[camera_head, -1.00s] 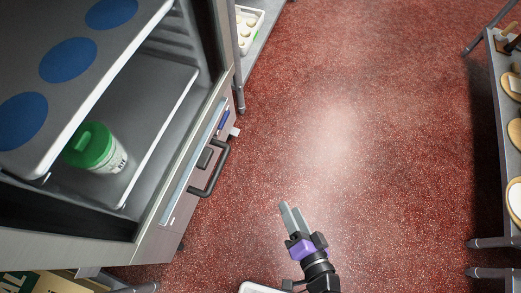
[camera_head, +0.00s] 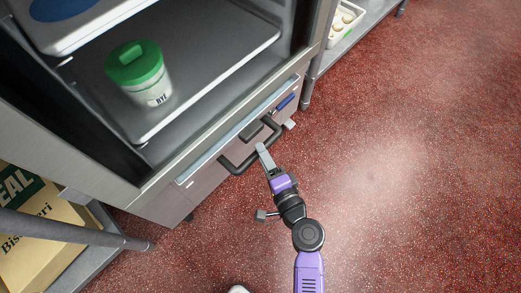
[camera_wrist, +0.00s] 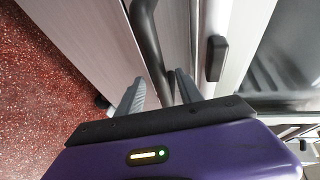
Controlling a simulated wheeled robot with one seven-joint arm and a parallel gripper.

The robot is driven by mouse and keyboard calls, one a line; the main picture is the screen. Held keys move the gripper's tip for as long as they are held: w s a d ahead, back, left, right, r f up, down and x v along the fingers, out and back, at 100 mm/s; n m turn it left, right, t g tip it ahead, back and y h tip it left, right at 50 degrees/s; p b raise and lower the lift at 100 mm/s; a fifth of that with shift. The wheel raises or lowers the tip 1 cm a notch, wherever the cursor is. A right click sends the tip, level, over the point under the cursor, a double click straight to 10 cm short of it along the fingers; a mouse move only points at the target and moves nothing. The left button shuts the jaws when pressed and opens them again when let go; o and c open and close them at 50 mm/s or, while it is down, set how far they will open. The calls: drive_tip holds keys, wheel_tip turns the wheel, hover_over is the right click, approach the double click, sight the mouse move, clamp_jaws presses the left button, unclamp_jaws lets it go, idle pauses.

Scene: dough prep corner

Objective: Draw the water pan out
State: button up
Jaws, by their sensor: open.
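The water pan's front (camera_head: 205,181) appears to be the low panel at the cabinet's base, with a dark bar handle (camera_head: 239,168). The panel looks shut; the pan's inside is hidden. My gripper (camera_head: 262,148) is at the handle, toward its right part. In the wrist view my gripper (camera_wrist: 160,90) is open, with one grey finger on each side of the handle bar (camera_wrist: 148,40). I cannot tell whether either finger touches the bar.
A green-lidded jar (camera_head: 138,73) stands on the cabinet shelf (camera_head: 220,55) above. A small dark block (camera_head: 251,131) sits above the handle. A cardboard box (camera_head: 35,245) is on a rack at lower left. The red floor (camera_head: 420,190) to the right is clear.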

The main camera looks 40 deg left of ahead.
drive_tip(key=shift+x, duration=1.25)
clamp_jaws()
idle(0.5)
